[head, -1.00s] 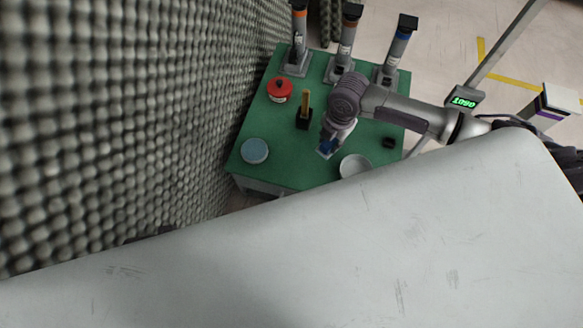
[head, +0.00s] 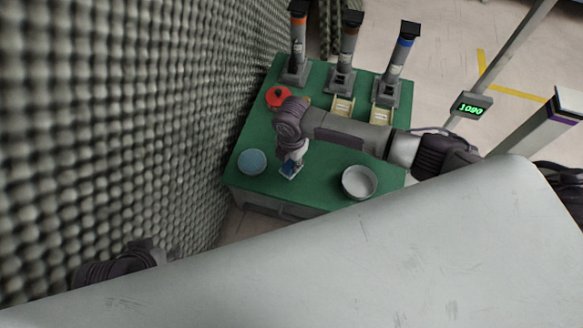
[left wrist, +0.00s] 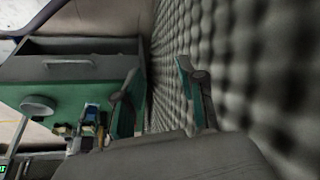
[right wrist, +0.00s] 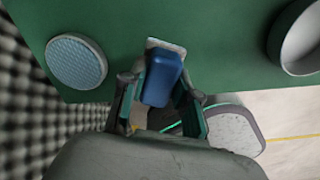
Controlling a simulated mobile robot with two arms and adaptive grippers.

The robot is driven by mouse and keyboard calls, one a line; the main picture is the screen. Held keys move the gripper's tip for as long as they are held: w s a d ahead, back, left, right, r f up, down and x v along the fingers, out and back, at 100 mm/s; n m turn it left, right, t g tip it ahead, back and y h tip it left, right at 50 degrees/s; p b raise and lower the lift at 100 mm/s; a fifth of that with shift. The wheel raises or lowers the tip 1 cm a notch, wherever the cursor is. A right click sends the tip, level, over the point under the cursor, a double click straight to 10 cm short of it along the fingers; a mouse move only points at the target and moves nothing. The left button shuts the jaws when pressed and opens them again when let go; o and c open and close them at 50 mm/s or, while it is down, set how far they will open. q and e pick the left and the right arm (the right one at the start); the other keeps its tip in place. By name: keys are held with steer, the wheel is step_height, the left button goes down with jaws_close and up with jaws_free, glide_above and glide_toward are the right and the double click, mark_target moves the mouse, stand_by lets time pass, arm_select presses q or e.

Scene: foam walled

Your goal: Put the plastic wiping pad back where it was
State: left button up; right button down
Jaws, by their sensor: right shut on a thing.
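The wiping pad (head: 289,170) is a blue block with a pale flat piece at its end. My right gripper (head: 292,160) is shut on it over the front of the green table, between the pale blue disc (head: 252,162) and the white bowl (head: 360,182). In the right wrist view the blue block (right wrist: 162,78) sits between the fingers of the right gripper (right wrist: 165,98). I cannot tell whether the pad touches the tabletop. My left gripper (left wrist: 160,95) is open and empty beside the foam wall, with the table beyond it.
The grey foam wall (head: 130,110) rises close along the table's left side. A red round container (head: 277,97) and several grey dispensers (head: 345,55) stand at the back of the green table (head: 325,188). A display (head: 471,106) stands right. Green surface is bare around the pad.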

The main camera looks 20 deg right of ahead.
mark_target(291, 168)
step_height(291, 168, down, 3)
steer(key=shift+f+b, duration=0.2)
steer(key=shift+b, duration=0.45)
arm_select(q)
steer(key=w+d+r+t+h, duration=0.1)
steer(key=w+d+r+t, duration=0.1)
steer(key=w, duration=0.4)
steer(key=shift+w+r+t, duration=0.3)
steer(key=shift+w+t, duration=0.1)
steer(key=shift+t, duration=0.5)
steer(key=shift+d, duration=0.1)
arm_select(e)
steer(key=shift+f, duration=0.1)
steer(key=c, duration=0.9)
jaws_free()
arm_select(q)
steer(key=shift+w, duration=0.1)
arm_select(e)
steer(key=shift+o, duration=0.2)
